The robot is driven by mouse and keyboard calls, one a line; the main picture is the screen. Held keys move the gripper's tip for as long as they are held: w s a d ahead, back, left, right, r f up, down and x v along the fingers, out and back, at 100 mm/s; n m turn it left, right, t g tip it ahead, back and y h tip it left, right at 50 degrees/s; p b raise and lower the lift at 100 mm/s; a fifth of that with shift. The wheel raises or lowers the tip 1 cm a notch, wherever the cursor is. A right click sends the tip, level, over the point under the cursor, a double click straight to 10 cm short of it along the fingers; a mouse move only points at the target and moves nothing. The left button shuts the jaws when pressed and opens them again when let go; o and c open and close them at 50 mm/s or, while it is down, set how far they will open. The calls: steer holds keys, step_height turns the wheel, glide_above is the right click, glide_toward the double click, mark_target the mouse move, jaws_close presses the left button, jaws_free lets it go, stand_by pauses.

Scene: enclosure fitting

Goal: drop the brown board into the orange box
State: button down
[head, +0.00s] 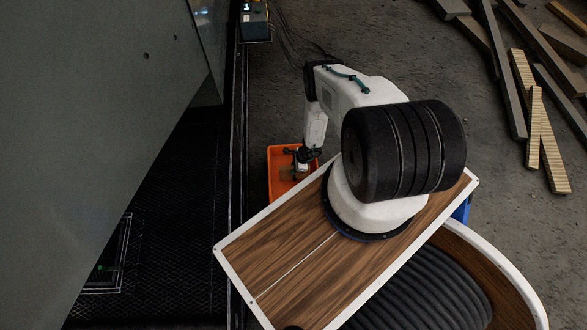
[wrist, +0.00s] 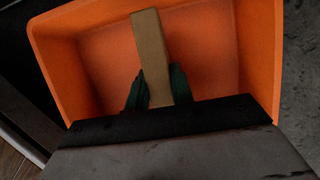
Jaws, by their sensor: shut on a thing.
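The orange box (head: 281,160) stands on the floor beyond my wooden-topped base in the head view, partly hidden by my arm. In the wrist view the open orange box (wrist: 255,45) fills most of the picture. The brown board (wrist: 152,50) is a narrow, flat strip. My gripper (wrist: 157,88) has its two dark green fingers shut on the board, one on each side. The board shows against the inside of the box; its height over the box floor cannot be told. In the head view my gripper (head: 302,165) is at the box, small and dark.
A large grey panel (head: 100,90) stands at the left, with dark mesh flooring (head: 160,200) below it. Several planks and beams (head: 540,120) lie on the floor at the upper right. A small device (head: 254,20) with cables is at the top. Bare floor lies between.

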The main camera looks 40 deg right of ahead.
steer(key=c, duration=1.2)
jaws_free()
steer(key=shift+f, duration=0.15)
steer(key=shift+d, duration=0.1)
